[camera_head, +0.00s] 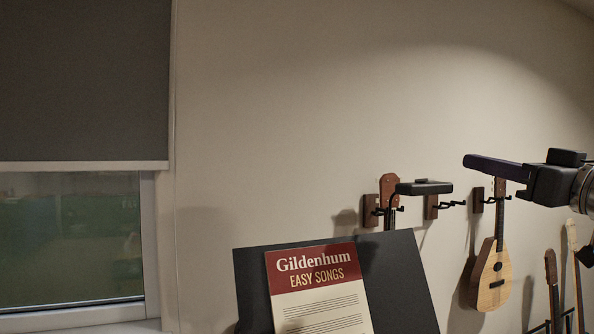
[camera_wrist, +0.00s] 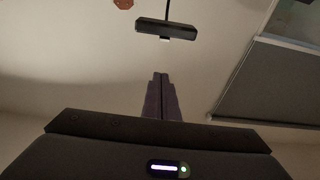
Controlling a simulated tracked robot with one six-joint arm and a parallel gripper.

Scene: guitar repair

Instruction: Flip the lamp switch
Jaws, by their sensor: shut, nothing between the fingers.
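A small black lamp head (camera_head: 424,187) sits on a dark gooseneck above the right part of a music stand. It also shows in the wrist view as a dark bar (camera_wrist: 166,27) with a small pale piece (camera_wrist: 165,40) at its edge, which may be the switch. I see no glow from the lamp. My gripper (camera_head: 468,161) points left in the head view, its tips a little right of and above the lamp head in the picture. In the wrist view its dark purple fingers (camera_wrist: 161,78) are together and empty, pointing towards the lamp with a gap between.
The black music stand (camera_head: 402,272) holds a songbook (camera_head: 319,291). A small stringed instrument (camera_head: 490,278) hangs on the wall at right, near several wall hangers (camera_head: 431,207). A window with a dark blind (camera_head: 85,80) is at left. The wall above the lamp is clear.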

